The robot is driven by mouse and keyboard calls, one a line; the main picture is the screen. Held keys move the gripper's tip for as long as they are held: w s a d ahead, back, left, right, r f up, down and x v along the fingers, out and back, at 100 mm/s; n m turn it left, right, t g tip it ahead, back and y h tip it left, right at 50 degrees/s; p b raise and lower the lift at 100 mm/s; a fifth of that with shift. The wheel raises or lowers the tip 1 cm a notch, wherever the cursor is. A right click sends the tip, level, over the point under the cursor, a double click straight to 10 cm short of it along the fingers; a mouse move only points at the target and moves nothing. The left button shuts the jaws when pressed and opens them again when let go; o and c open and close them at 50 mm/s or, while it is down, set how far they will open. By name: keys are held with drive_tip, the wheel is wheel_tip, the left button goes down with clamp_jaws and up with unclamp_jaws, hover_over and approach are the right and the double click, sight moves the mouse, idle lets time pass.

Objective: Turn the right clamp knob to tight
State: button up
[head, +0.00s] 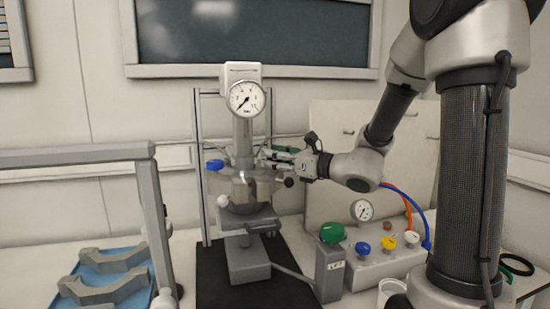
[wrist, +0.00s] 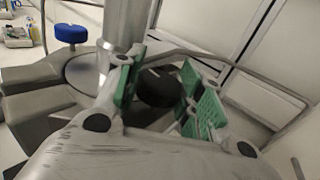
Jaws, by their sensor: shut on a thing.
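The reactor (head: 240,187) stands upright in the middle of the head view, with a metal clamp ring around its head. My gripper (head: 272,157) reaches in from the right at the reactor's right side. In the wrist view my gripper (wrist: 163,92) has its green-padded fingers on both sides of a black round knob (wrist: 160,87) and is shut on it. In the head view the fingers hide this knob. A dark ball knob (head: 289,182) shows just below the gripper; I cannot tell how it relates to the held one. The knob's tightness cannot be read.
A blue knob (head: 215,164) sits on the reactor's left side, with a white ball (head: 223,201) below. A pressure gauge (head: 246,98) tops the reactor. A control box (head: 375,266) with coloured knobs stands at right. A blue tray (head: 103,281) with grey clamp halves lies at left.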

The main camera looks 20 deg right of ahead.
drive_tip(key=shift+m+t+h, duration=0.6)
drive_tip(key=shift+h, duration=0.2)
drive_tip(key=o, duration=1)
drive_tip(key=v, duration=1.2)
